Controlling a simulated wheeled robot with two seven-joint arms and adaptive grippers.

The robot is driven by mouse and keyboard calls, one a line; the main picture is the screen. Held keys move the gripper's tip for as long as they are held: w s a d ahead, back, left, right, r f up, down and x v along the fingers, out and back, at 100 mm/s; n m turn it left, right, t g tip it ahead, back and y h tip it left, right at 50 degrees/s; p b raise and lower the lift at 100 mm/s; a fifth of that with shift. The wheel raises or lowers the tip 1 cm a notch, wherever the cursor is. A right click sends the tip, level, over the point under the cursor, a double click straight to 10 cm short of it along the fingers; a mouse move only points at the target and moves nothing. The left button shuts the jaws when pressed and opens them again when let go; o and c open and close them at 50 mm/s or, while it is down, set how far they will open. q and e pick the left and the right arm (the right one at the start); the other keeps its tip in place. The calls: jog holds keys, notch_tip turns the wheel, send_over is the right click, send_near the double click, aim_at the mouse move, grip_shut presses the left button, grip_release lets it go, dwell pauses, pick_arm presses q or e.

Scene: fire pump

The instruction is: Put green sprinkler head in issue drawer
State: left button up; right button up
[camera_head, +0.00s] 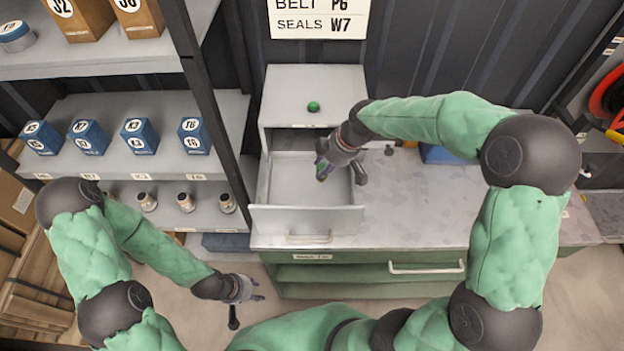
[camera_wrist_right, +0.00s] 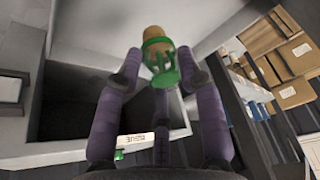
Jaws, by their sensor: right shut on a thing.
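The green sprinkler head (camera_wrist_right: 160,60), with a tan end, is held between the purple fingers of my right gripper (camera_wrist_right: 163,78) in the right wrist view. In the head view my right gripper (camera_head: 338,165) is over the open drawer (camera_head: 290,182), which looks empty, and the sprinkler head is mostly hidden by the fingers. A label that seems to read ISSUE (camera_wrist_right: 137,141) shows upside down in the wrist view. My left gripper (camera_head: 243,293) is low, in front of the bench, empty with its fingers spread.
The drawer slides from a grey cabinet (camera_head: 285,82) with a green round piece (camera_head: 313,106) on top. The grey bench top (camera_head: 440,205) is mostly clear on the right. Shelves on the left hold blue boxes (camera_head: 139,136) and metal fittings (camera_head: 186,202).

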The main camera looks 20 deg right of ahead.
jog(key=shift+a+b+x, duration=0.15)
jog(key=shift+b+x, duration=0.15)
jog(key=shift+x, duration=1.7)
jog(key=shift+a+b+x, duration=0.15)
jog(key=shift+b+x, duration=0.1)
jog(key=shift+x, duration=1.8)
jog(key=shift+r, duration=0.1)
jog(key=o, duration=1.2)
